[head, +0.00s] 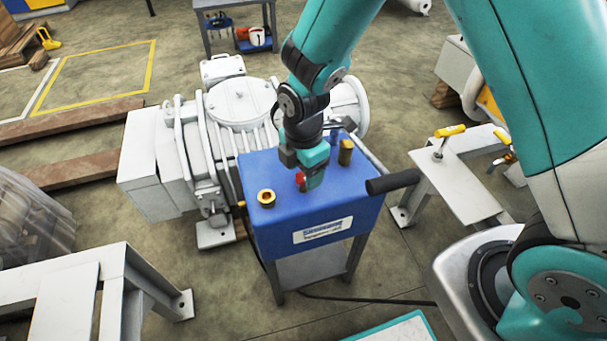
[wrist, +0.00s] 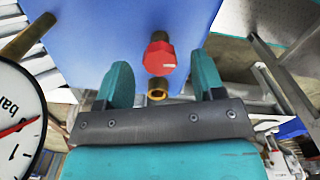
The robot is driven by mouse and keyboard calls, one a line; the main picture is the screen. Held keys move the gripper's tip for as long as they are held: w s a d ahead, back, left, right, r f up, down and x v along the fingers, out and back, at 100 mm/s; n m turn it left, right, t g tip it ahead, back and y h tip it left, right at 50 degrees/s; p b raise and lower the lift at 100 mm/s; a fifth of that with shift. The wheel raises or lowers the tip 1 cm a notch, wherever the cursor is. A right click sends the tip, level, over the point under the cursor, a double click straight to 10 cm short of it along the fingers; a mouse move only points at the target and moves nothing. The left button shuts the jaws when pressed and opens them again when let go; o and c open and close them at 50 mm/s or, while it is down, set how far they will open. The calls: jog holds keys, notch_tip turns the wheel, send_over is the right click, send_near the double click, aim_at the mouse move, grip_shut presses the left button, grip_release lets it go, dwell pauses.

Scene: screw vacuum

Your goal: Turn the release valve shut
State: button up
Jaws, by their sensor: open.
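The release valve appears to be the red knob (head: 299,179) on the blue cart top (head: 277,226), partly hidden by my gripper in the head view. In the wrist view the red knob (wrist: 159,57) looks six-sided, with a brass fitting (wrist: 158,88) just below it in the picture. My gripper (head: 313,180) hangs over the cart top beside the knob. In the wrist view my gripper (wrist: 161,82) is open and empty, with one teal finger on each side of the line of the knob.
A brass ring fitting (head: 266,198) and a brass cylinder (head: 346,150) stand on the cart top. A black handle (head: 392,181) sticks out at its right. A round gauge (wrist: 14,122) shows at left in the wrist view. A large white pump (head: 240,103) stands behind the cart.

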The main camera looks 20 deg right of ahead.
jog(key=shift+f, duration=0.6)
jog(key=c, duration=0.9)
jog(key=shift+c, duration=0.2)
